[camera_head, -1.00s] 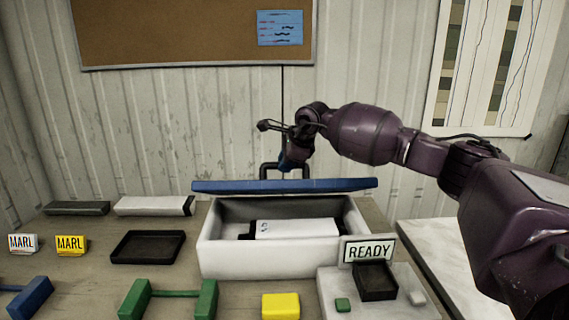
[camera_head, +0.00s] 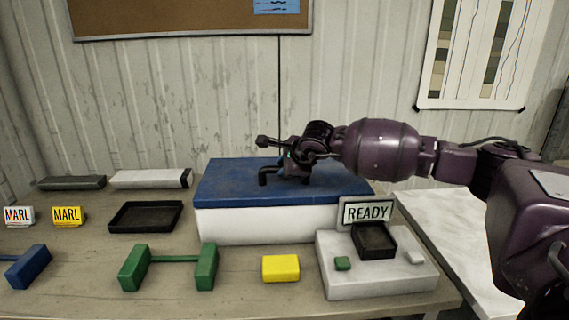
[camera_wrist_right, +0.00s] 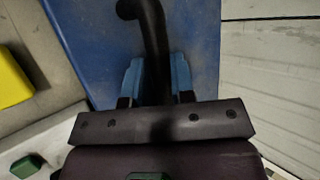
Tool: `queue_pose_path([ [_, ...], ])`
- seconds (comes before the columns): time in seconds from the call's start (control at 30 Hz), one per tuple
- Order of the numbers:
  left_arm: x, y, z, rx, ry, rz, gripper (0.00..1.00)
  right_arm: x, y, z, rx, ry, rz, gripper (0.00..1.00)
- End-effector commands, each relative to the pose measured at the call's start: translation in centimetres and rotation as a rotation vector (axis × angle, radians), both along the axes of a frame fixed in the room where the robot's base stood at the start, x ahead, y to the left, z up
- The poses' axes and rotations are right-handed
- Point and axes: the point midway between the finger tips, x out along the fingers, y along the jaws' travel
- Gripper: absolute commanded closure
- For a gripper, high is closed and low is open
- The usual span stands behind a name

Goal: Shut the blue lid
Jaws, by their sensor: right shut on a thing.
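The blue lid (camera_head: 235,185) lies flat on top of the white box (camera_head: 255,224) and covers its opening, so the inside is hidden. The lid has a black handle (camera_head: 266,175). My right gripper (camera_head: 284,170) is over the lid at the handle. In the right wrist view its blue fingers (camera_wrist_right: 157,78) are shut on the black handle (camera_wrist_right: 150,25), with the blue lid (camera_wrist_right: 100,35) beneath. My left gripper is not in view.
A READY sign (camera_head: 367,212) and a black tray (camera_head: 374,241) stand on a pale slab (camera_head: 350,283) at front right. A yellow block (camera_head: 281,268) and a green holder (camera_head: 170,260) lie in front. Another black tray (camera_head: 146,217) is left of the box.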

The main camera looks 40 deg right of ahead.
Motion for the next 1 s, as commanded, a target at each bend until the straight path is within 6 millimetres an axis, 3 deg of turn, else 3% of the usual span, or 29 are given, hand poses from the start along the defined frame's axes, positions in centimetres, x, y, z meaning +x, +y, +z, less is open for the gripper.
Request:
queue_pose_path([
  [0.03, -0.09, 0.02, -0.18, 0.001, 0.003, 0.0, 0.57, -0.21, 0.15, -0.81, 0.004, 0.013, 0.001, 1.0],
  [0.47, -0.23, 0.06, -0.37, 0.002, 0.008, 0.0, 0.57, -0.46, 0.32, -1.63, 0.007, 0.026, 0.002, 1.0],
  [0.5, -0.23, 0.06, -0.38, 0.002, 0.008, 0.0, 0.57, -0.47, 0.33, -1.66, 0.007, 0.027, 0.002, 0.72],
  [0.63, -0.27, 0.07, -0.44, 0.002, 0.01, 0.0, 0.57, -0.44, 0.29, -1.65, 0.006, 0.026, 0.001, 0.53],
  [1.0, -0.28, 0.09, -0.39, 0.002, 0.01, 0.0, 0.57, -0.27, 0.17, -1.03, 0.003, 0.014, 0.0, 0.52],
])
